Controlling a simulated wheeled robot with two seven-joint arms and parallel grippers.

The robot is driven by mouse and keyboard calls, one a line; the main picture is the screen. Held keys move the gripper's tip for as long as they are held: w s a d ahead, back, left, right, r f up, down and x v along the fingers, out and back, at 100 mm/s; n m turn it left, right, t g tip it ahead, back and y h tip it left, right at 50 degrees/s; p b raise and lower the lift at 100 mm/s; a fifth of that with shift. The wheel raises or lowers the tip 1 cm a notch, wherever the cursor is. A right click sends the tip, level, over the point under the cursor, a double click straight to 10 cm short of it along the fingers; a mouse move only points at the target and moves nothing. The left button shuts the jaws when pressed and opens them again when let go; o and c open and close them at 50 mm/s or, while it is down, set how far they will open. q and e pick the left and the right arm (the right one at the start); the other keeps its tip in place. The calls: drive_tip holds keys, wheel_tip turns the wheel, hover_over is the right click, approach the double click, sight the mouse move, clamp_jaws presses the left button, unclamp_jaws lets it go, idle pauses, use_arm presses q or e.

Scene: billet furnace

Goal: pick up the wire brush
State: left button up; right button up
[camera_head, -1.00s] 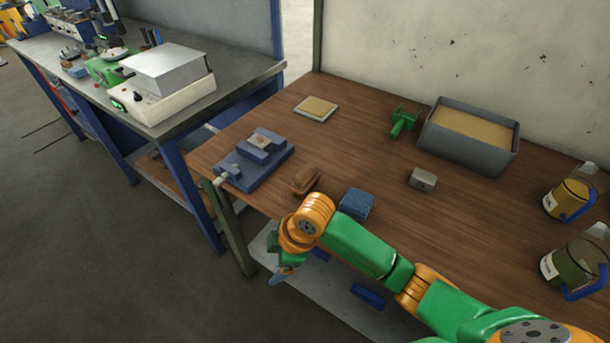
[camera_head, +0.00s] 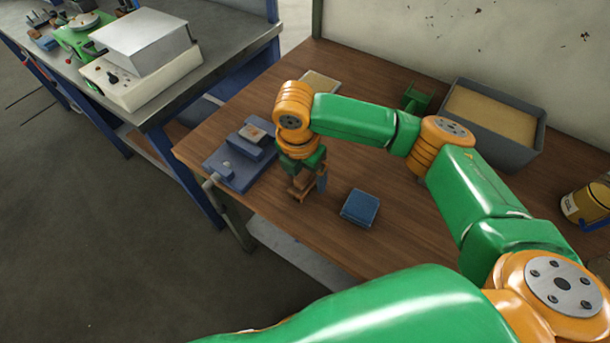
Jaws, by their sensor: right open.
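A small brown object (camera_head: 299,190), which looks like the wire brush, lies on the wooden table between the vise and the blue block. My right gripper (camera_head: 307,183) points down right over it and hides much of it. The jaws are open; one finger shows at the brush's right side. I cannot tell whether the fingers touch the brush. My left gripper is not in view.
A blue vise (camera_head: 240,160) stands close to the left of the gripper. A blue block (camera_head: 360,207) lies to the right. A grey sand-filled bin (camera_head: 500,147), a green object (camera_head: 416,98) and a yellow-labelled jug (camera_head: 588,205) stand farther right. A flat pad (camera_head: 321,84) lies behind.

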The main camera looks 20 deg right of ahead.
drive_tip(key=shift+w+d+f, duration=0.1)
drive_tip(key=shift+f, duration=0.45)
drive_tip(key=shift+w+d+f, duration=0.1)
drive_tip(key=shift+w+f, duration=0.2)
drive_tip(key=shift+w, duration=0.05)
drive_tip(key=shift+s+r, duration=0.1)
drive_tip(key=shift+s, duration=0.05)
drive_tip(key=c, duration=1.2)
clamp_jaws()
drive_tip(key=shift+r, duration=0.1)
wheel_tip(320, 180, up, 2)
drive_tip(key=shift+r+b, duration=0.15)
drive_tip(key=shift+b, duration=0.45)
drive_tip(key=s+a+r, duration=0.8)
drive_tip(key=s+r, duration=0.2)
drive_tip(key=s, duration=0.1)
drive_tip(key=shift+a+r, duration=0.25)
drive_tip(key=shift+a, duration=0.1)
